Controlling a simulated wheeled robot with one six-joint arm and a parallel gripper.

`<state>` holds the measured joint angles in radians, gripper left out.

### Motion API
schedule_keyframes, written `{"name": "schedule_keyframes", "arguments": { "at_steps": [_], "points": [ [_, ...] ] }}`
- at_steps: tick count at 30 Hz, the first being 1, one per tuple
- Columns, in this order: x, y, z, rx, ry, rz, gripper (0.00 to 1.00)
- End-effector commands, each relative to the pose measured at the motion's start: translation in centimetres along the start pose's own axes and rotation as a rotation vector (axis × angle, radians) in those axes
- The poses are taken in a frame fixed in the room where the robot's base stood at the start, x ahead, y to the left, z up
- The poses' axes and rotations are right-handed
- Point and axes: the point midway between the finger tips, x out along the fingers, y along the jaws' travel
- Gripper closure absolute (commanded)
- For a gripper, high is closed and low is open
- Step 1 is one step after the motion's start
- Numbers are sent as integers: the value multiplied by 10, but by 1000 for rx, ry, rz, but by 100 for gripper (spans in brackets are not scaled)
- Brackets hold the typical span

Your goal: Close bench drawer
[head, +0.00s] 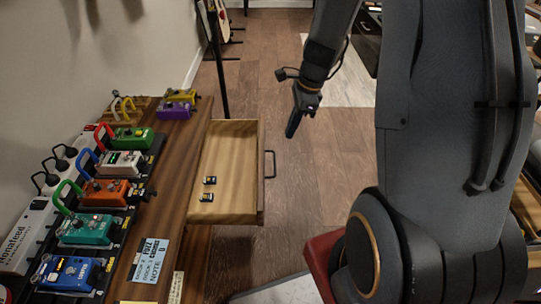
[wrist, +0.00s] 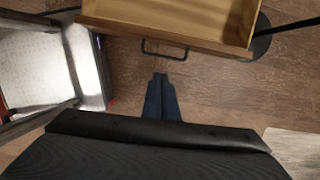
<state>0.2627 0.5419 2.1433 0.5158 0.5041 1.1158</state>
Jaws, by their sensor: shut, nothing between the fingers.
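The bench drawer (head: 228,172) stands pulled out from the wooden bench (head: 176,190) in the head view. Two small dark items (head: 207,189) lie inside it. Its dark handle (head: 270,164) is on the front panel, facing right. My gripper (head: 291,132) is shut and empty, in the air to the right of the handle and apart from it. In the wrist view the closed fingers (wrist: 160,78) point at the drawer front (wrist: 165,36), with the handle (wrist: 165,50) just beyond the tips.
Colourful pedals (head: 106,192) and a power strip (head: 25,236) crowd the bench top. A thin dark pole (head: 218,70) rises behind the drawer. A light-topped piece with a dark frame (wrist: 84,65) stands left in the wrist view. Wooden floor (head: 290,190) is clear right of the drawer.

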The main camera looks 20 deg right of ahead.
Motion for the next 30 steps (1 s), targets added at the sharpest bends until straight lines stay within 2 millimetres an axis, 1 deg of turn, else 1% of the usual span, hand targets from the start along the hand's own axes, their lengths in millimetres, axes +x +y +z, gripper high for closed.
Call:
{"name": "schedule_keyframes", "arguments": {
  "at_steps": [2, 5, 8, 18, 20, 24, 30],
  "points": [
    [8, -5, -3, 40, -4, -3, 100],
    [16, -5, -4, 52, -5, -2, 100],
    [30, -5, -4, 50, -5, -1, 100],
    [97, -5, -4, 48, -4, 0, 100],
    [108, -5, -4, 49, -4, -1, 100],
    [110, -6, 17, 43, -4, -5, 100],
    [114, -7, 33, 45, -4, -4, 100]
  ]
}}
